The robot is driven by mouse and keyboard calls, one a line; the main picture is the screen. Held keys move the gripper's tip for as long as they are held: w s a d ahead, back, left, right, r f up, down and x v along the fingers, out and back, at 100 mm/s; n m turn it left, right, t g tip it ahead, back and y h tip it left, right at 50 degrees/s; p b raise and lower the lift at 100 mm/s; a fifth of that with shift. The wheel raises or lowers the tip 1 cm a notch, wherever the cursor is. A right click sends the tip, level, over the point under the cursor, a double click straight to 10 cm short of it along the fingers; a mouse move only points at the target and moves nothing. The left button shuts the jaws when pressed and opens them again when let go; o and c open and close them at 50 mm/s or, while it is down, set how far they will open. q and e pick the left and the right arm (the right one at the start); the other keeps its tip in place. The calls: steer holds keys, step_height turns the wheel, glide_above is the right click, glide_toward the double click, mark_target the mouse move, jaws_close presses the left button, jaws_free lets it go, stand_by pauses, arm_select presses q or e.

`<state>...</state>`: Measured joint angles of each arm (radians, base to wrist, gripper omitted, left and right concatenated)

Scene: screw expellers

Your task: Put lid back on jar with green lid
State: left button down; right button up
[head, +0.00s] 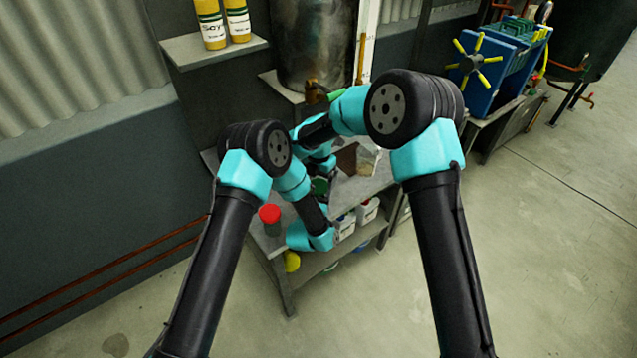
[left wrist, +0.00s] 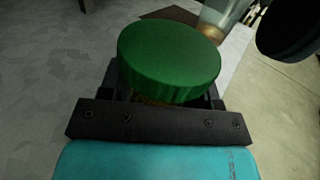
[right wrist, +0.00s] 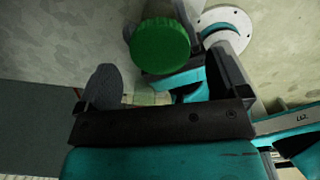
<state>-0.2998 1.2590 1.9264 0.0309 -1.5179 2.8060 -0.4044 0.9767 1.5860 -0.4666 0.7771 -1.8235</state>
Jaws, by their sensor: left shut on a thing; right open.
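The green lid (left wrist: 170,60) is on or right over the top of the jar, whose brownish body (left wrist: 150,100) shows only as a sliver under the rim. I cannot tell whether it is fully seated. My left gripper (left wrist: 165,88) is shut around the jar below the lid. In the right wrist view the green lid (right wrist: 160,45) lies ahead, between the spread fingers of my right gripper (right wrist: 166,72), which is open and holds nothing. In the head view my arms largely hide both grippers, and a dark green lid (head: 320,186) shows between them.
A red-lidded jar (head: 270,222) stands at the table's near left corner. A clear container (head: 368,161) stands at the right, also visible in the left wrist view (left wrist: 226,14). White tubs (head: 367,210) and a yellow object (head: 292,262) sit on the lower shelf.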

mark_target(318, 186)
steer(key=shift+r, duration=0.8)
steer(key=shift+r, duration=1.75)
steer(key=shift+c, duration=0.4)
steer(key=shift+f, duration=4.05)
